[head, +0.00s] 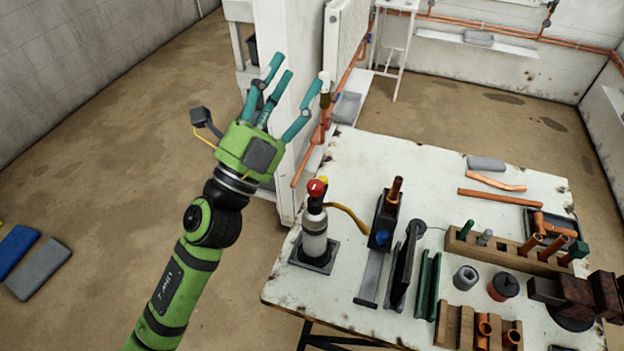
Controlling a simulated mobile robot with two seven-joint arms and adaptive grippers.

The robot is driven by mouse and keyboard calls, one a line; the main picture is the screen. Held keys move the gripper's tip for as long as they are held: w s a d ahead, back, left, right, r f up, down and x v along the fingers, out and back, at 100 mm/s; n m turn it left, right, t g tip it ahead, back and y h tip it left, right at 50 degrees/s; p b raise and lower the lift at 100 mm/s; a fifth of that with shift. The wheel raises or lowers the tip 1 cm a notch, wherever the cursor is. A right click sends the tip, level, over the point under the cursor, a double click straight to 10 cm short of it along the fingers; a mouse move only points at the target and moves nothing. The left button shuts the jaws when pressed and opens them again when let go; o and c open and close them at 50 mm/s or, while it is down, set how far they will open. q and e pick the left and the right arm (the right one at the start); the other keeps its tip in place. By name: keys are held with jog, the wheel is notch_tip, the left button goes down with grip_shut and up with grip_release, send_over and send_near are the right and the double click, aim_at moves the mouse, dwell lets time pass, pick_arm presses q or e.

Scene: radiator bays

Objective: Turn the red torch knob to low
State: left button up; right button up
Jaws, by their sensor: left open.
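The red torch knob (317,187) sits on top of a white gas bottle (314,232). The bottle stands upright on a dark square base at the left edge of the white workbench (348,148). A yellow hose runs from its top to the right. My left gripper (287,88) is open, with teal fingers spread and nothing between them. In the picture it is above and left of the knob, apart from it. The knob's pointer and any markings are too small to read. My right gripper is not in view.
A vice-like stand (384,222) with a copper pipe and blue knob stands right of the bottle. Wooden blocks (508,250), copper pieces and small pots crowd the bench's right side. A white partition (292,60) with a radiator stands behind my left gripper. Floor at left is mostly clear.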

pick_arm(q)
jog(key=s+d+r+m+g+h, duration=0.1)
jog(key=s+d+m+g+h, duration=0.3)
jog(key=m+g, duration=0.35)
jog(key=s+d+m+g+h, duration=0.1)
jog(key=d+m+g+h, duration=0.4)
jog(key=m, duration=0.4)
jog(key=m+g+y, duration=0.6)
jog(key=m+y, duration=0.4)
jog(key=y, duration=1)
send_near(314, 185)
notch_tip(314, 185, down, 2)
jog(key=p+x, duration=0.1)
jog(key=x, duration=0.1)
jog(key=p+x, duration=0.1)
jog(key=x, duration=0.1)
jog(key=p+x, duration=0.1)
jog(key=shift+w+d+f, duration=0.25)
jog(key=shift+d, duration=0.2)
jog(key=shift+w+d+f, duration=0.1)
jog(key=shift+d+f, duration=0.1)
jog(key=shift+f, duration=0.45)
grip_shut()
